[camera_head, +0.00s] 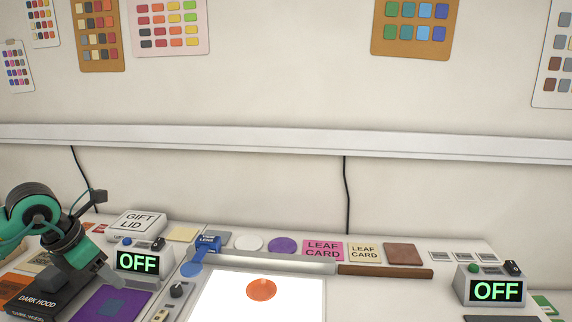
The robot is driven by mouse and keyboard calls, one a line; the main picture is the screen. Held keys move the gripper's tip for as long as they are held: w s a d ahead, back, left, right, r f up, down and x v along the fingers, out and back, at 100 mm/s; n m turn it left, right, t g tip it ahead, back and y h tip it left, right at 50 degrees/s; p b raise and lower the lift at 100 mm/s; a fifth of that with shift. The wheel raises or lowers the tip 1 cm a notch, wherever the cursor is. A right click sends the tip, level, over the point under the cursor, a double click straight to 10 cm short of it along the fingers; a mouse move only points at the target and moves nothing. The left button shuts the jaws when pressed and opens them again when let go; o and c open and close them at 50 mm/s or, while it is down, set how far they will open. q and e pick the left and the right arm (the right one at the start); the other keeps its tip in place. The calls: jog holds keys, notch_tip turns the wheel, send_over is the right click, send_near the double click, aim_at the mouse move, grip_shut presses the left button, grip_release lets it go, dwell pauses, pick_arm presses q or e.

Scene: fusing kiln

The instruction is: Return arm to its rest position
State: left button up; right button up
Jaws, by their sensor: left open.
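My left arm comes in from the left, with teal and black links. Its gripper (112,280) points down and to the right, above the purple sheet (85,306) and beside the black box marked DARK HOOD (40,292). The gripper is open, and I see nothing held in it. Its fingertips are small and partly overlap, so the gap between them is hard to make out. My right gripper is not in view.
A lit white panel (225,298) bears an orange disc (262,289). Two displays read OFF, one near the gripper (138,262) and one at right (497,291). A GIFT LID box (137,223), cards and a brown bar (385,271) lie behind.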

pick_arm(q)
jog(key=s+d+f+h, duration=0.15)
jog(key=d+h, duration=0.75)
jog(key=d, duration=1.1)
jog(key=d+r+n+t+h, duration=0.5)
jog(key=n+t+h, duration=0.25)
jog(key=n, duration=0.25)
jog(key=s+a+f+n+t+y, duration=0.2)
jog(key=a+f+n+y, duration=0.3)
jog(key=f+n+y, duration=0.65)
jog(key=s+a+f+n+t+y, duration=0.2)
jog(key=a+f+n+y, duration=0.55)
jog(key=n, duration=0.75)
jog(key=s+d+f+n+g, duration=0.2)
jog(key=s+f+g, duration=0.5)
jog(key=s, duration=0.4)
jog(key=s+d+f+n+g, duration=0.1)
jog(key=s+f+n+g, duration=0.1)
jog(key=s+f+g, duration=0.55)
jog(key=s+f+t, duration=0.1)
jog(key=s+f, duration=0.2)
jog(key=f, duration=2.9)
jog(key=s+a+f+g+p, duration=0.1)
jog(key=s+a+f, duration=0.2)
jog(key=s+f, duration=1.6)
jog(key=shift+a, duration=0.15)
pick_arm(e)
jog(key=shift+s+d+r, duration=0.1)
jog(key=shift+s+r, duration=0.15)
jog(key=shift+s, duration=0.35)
